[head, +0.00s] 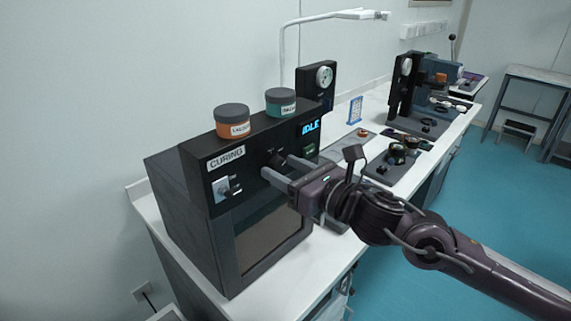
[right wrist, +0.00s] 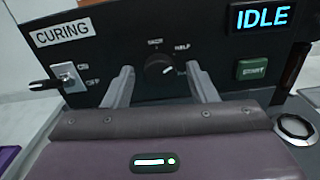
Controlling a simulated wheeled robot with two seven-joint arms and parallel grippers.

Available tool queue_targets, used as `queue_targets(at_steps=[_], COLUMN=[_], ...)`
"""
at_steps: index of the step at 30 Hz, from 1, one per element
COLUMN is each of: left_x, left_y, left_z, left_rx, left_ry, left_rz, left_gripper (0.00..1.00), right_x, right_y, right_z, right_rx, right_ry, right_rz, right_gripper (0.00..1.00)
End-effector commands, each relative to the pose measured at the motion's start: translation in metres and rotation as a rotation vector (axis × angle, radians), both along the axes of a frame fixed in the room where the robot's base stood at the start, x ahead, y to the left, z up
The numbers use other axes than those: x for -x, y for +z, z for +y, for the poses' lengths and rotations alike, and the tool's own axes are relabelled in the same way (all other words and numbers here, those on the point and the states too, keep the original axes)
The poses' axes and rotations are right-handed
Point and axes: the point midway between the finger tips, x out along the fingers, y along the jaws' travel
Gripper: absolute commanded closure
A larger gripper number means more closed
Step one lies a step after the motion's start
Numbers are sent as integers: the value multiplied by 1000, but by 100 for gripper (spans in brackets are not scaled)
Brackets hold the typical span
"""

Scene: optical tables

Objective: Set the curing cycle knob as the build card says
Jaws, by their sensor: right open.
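The curing cycle knob (right wrist: 158,67) is a round black dial on the dark front panel of the curing oven (head: 262,240). It has small printed labels around it, too blurred to read surely. A pale mark on it seems to point to the lower right. In the head view the knob (head: 273,157) is partly covered by my right gripper (head: 278,166). That gripper is open and empty. In the right wrist view its two fingers (right wrist: 159,72) stand on either side of the knob, with visible gaps; I cannot tell whether their tips reach its depth. My left gripper is out of view.
The panel has an ON/OFF switch (right wrist: 67,77), a green START button (right wrist: 252,70) and a display reading IDLE (right wrist: 262,17). An orange jar (head: 232,122) and a teal jar (head: 281,103) stand on the oven. A small blue-and-white card (head: 355,110) stands behind, unreadable.

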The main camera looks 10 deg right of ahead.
Motion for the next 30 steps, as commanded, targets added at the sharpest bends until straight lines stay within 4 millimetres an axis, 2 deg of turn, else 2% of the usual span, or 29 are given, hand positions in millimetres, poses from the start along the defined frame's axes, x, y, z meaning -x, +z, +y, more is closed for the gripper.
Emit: queue_targets(at_steps=[10,20,30], left_x=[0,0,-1], left_y=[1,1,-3], left_z=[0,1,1], left_rx=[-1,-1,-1], left_ry=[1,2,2], left_rz=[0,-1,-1], left_gripper=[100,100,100], right_x=[-2,-2,-2], right_y=[0,0,-1], right_z=[2,2,2], right_rx=[0,0,-43], right_ry=[0,0,0], right_rz=[0,0,27], right_gripper=[49,92,92])
